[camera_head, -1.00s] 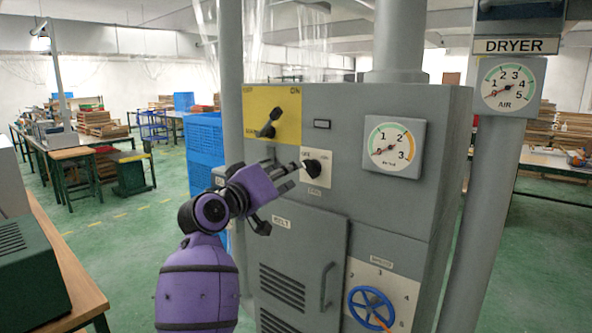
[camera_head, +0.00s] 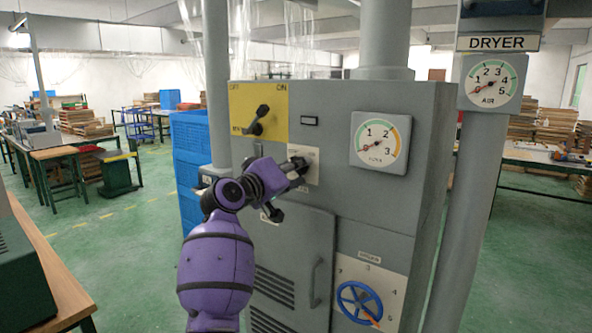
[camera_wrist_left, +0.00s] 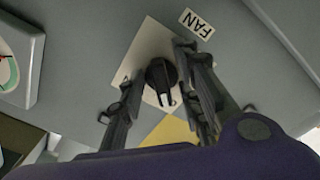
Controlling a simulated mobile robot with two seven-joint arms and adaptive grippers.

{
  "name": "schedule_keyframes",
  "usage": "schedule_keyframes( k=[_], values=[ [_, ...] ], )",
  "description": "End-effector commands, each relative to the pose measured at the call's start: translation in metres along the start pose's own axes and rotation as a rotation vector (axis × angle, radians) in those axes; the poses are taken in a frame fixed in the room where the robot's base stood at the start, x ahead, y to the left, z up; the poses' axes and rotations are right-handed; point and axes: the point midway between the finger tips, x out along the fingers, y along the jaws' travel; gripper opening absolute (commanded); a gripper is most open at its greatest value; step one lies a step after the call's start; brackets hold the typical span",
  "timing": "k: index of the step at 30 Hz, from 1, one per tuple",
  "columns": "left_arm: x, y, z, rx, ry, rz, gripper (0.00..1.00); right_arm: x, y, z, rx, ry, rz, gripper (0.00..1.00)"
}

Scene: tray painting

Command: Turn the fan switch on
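The fan switch is a black round knob (camera_wrist_left: 162,76) on a white plate (camera_wrist_left: 150,45) beside a FAN label (camera_wrist_left: 196,23) in the left wrist view. Its white mark points toward the bottom of that picture. In the head view my left gripper (camera_head: 286,188) is in front of the plate (camera_head: 311,172) and covers most of the knob. The gripper is open. In the wrist view its fingers lie on either side of the knob, with a gap on the left; contact on the right is unclear. My right gripper is not in view.
A yellow plate with a black lever (camera_head: 257,119) is up and left of my gripper. A round gauge (camera_head: 379,142) is to the right. Below are a cabinet door with a handle (camera_head: 317,282) and a blue handwheel (camera_head: 359,302). Blue crates (camera_head: 190,165) stand left of the cabinet.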

Motion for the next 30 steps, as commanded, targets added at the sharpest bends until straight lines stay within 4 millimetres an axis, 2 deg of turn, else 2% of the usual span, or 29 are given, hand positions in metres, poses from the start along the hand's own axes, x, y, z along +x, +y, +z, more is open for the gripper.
schedule_keyframes(
  k=[2,9,20,30],
  values=[
    [0.0,0.0,0.0,0.0,0.0,0.0,0.31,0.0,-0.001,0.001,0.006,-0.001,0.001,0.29],
    [0.0,0.0,0.0,0.0,-0.001,-0.001,0.0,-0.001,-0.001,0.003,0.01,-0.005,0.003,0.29],
    [0.0,-0.001,0.001,0.024,-0.002,-0.002,0.0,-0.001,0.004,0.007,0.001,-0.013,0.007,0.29],
    [-0.001,-0.005,0.001,0.221,-0.003,-0.004,0.0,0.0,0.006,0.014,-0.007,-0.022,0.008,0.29]
  ],
)
